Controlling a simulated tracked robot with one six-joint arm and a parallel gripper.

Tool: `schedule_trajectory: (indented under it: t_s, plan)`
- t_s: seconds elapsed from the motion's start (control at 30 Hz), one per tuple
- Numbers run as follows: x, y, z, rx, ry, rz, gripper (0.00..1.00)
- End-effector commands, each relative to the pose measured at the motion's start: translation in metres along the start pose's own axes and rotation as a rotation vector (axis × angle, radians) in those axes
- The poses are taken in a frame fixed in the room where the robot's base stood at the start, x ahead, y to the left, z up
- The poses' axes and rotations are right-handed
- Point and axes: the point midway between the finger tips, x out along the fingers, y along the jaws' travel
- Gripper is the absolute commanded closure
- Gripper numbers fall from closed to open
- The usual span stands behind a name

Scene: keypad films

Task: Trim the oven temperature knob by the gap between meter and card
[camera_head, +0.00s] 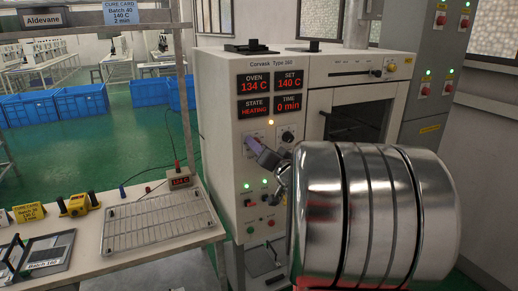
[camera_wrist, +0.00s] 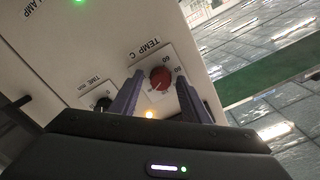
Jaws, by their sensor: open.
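The red TEMP C knob (camera_wrist: 160,78) is on the oven's white panel in the wrist view, with a printed dial around it. My gripper (camera_wrist: 160,84) is open, with one purple-grey finger on each side of the knob; I cannot tell whether they touch it. In the head view my gripper (camera_head: 263,153) is at the panel and hides this knob. The oven (camera_head: 222,110) shows OVEN 134 C (camera_head: 252,83), SET 140 C (camera_head: 290,81), HEATING and 0 min. A small meter (camera_head: 180,180) has a red readout, too small to read surely. The cure card (camera_head: 121,12) says Batch 40, 140 C, 2 min.
The black TIME knob (camera_wrist: 103,104) is close to my left finger in the wrist view. Lit green lamps and switches (camera_head: 250,202) are below on the panel.

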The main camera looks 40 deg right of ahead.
Motion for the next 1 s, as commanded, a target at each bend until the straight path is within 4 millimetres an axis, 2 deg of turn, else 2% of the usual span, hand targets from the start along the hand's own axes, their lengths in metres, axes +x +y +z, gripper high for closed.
schedule_trajectory:
  t_s: [0.17,0.37,1.0]
  plan:
    - [-0.004,0.0,0.0,-0.001,0.0,0.0,0.57]
    - [-0.022,0.0,-0.001,-0.001,0.001,0.001,0.57]
    - [-0.118,0.001,0.0,-0.002,0.003,0.002,0.57]
